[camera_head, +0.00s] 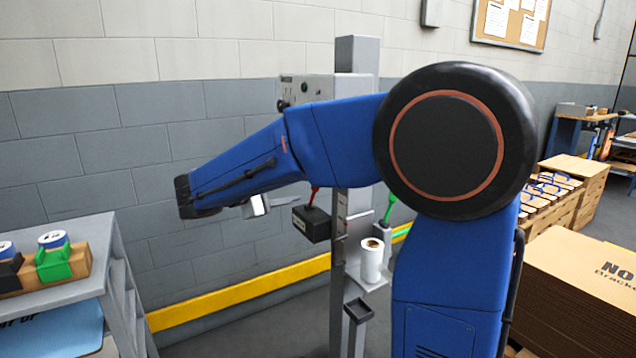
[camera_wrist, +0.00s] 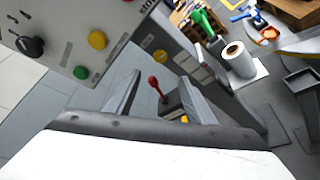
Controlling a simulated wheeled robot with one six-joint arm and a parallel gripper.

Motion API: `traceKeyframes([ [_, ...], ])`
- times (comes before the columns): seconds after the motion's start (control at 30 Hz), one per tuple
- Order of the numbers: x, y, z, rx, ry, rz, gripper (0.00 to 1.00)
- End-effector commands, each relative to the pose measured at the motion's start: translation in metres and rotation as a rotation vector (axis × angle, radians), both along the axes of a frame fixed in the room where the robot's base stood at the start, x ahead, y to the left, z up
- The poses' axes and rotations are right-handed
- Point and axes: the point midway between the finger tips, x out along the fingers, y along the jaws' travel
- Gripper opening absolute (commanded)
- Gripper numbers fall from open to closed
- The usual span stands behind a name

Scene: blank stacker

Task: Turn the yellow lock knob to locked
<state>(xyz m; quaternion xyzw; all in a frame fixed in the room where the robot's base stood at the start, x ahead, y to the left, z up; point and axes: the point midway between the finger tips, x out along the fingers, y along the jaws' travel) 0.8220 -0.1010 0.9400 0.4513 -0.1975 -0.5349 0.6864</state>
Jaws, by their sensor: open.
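In the wrist view a round yellow knob (camera_wrist: 160,57) sits on the grey post beside the control box, beyond my fingertips. A second round yellow control (camera_wrist: 98,40) is on the box's face; I cannot tell whether it is a knob or a button, and no lock marking is readable. My gripper (camera_wrist: 159,80) is open with nothing visibly held, its fingers well apart. In the head view my arm's blue links cover much of the machine, and only a pale part of my gripper (camera_head: 256,205) shows below them. I cannot make out a yellow knob there.
A red-knobbed lever (camera_wrist: 153,82) stands beyond my fingers. A black dial (camera_wrist: 30,45) and a green button (camera_wrist: 81,73) are on the control box (camera_head: 306,90). A green handle (camera_head: 390,207) and a white roll (camera_head: 371,261) are close by. A grey bench (camera_head: 110,250) stands left.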

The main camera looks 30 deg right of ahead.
Motion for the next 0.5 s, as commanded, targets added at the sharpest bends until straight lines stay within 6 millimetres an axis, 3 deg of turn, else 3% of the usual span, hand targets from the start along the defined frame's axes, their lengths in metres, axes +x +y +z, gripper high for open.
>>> traceKeyframes([
  [0.17,0.005,-0.014,-0.003,-0.002,0.0,-0.002,0.49],
  [0.5,0.022,-0.062,-0.014,0.0,0.0,-0.004,0.49],
])
